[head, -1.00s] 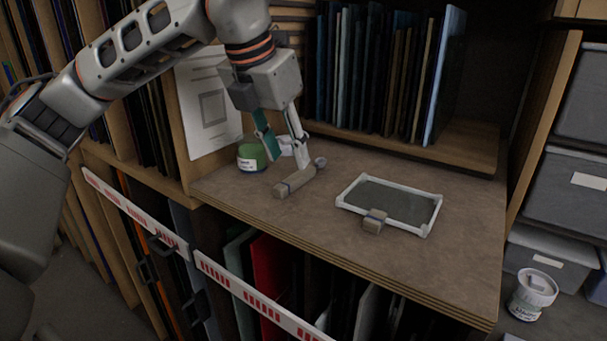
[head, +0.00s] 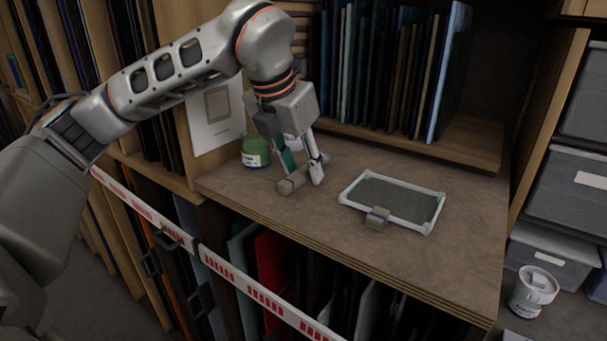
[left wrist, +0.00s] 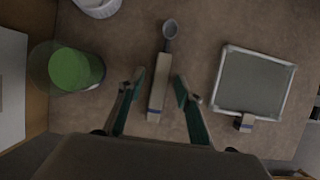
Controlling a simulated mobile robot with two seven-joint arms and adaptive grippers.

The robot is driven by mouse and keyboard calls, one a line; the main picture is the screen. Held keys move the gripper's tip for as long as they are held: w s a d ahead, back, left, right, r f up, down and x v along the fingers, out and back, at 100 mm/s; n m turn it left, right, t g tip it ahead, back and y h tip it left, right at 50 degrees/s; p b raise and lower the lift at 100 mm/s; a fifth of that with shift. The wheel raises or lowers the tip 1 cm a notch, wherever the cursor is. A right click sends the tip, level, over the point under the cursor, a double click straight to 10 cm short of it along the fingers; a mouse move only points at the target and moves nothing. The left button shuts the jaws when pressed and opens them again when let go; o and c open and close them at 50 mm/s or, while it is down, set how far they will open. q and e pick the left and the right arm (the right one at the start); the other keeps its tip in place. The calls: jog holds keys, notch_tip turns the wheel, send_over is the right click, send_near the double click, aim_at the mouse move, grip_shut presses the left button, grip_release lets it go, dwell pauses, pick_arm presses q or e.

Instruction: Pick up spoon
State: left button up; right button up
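The spoon (head: 292,183) lies on the brown shelf top (head: 265,205). It has a tan block-like handle with a dark band and a small grey bowl. In the left wrist view the spoon (left wrist: 158,92) points away from me, bowl at the far end. My left gripper (head: 302,172) is open, its two fingers on either side of the handle in the head view. In the left wrist view the left gripper (left wrist: 159,77) shows gaps between the handle and both fingers. In the head view the fingers hide part of the spoon. My right gripper is not in view.
A green-filled jar (head: 256,152) stands left of the spoon. Upright sheets (head: 390,70) stand behind. A white tub (left wrist: 98,6) shows at the wrist view's top edge.

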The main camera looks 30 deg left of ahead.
aim_at(301, 171)
pick_arm(q)
jog(key=shift+f, duration=0.1)
grip_shut()
notch_tip(301, 171, up, 20)
dwell(0.6)
